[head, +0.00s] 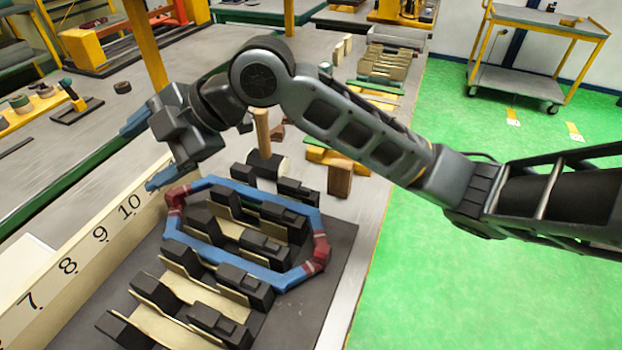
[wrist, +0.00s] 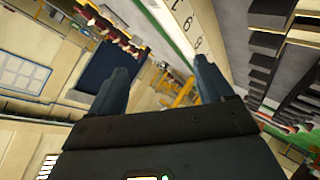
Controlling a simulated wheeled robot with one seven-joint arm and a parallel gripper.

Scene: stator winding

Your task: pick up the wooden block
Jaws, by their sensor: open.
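The wooden block (head: 340,178) is a small brown upright block on the bench in the head view, right of the mallet and near the bench's green-floor side. My gripper (head: 148,152) is open and empty, up at the left above the numbered strip, well to the left of the block. Its blue fingers point left, away from the block. In the wrist view my gripper (wrist: 162,64) shows two spread fingers with nothing between them. I cannot make out the block in the wrist view.
A blue coil with dark red wraps (head: 318,250) lies around black-and-wood fixtures on a dark mat (head: 305,318). A mallet (head: 263,135) stands handle-up left of the block. Yellow pieces (head: 322,155) lie just behind it. My arm passes above the block. A numbered strip (head: 100,240) runs along the left.

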